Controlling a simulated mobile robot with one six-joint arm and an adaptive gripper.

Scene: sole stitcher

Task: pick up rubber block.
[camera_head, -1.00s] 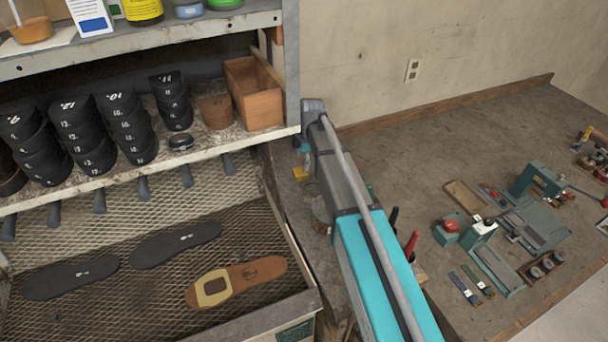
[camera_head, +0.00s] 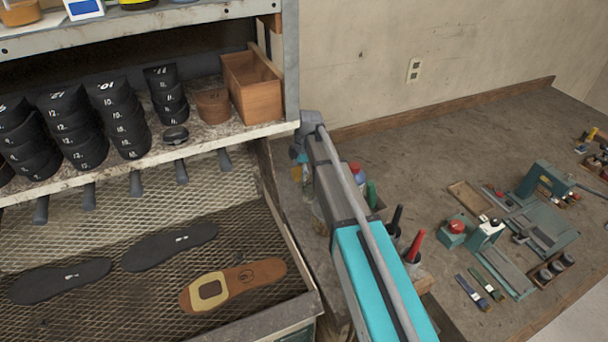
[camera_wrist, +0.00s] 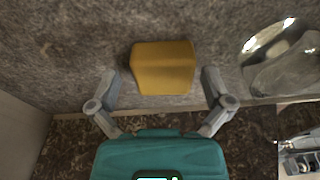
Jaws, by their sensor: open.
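The rubber block looks like a yellow-amber block (camera_wrist: 163,68) with a flat face in the wrist view. It rests on a rough grey surface. My gripper (camera_wrist: 160,78) is open, with one finger on each side of the block and a gap on both sides. The fingers do not touch the block in this view.
A clear glass vessel (camera_wrist: 280,55) stands to the right of the block. A shelf rack with black stacked blocks (camera_head: 118,115) and a wooden box (camera_head: 252,88) is at left. Soles lie on a mesh tray (camera_head: 90,215). Red- and black-capped bottles (camera_head: 413,245) stand beside my arm.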

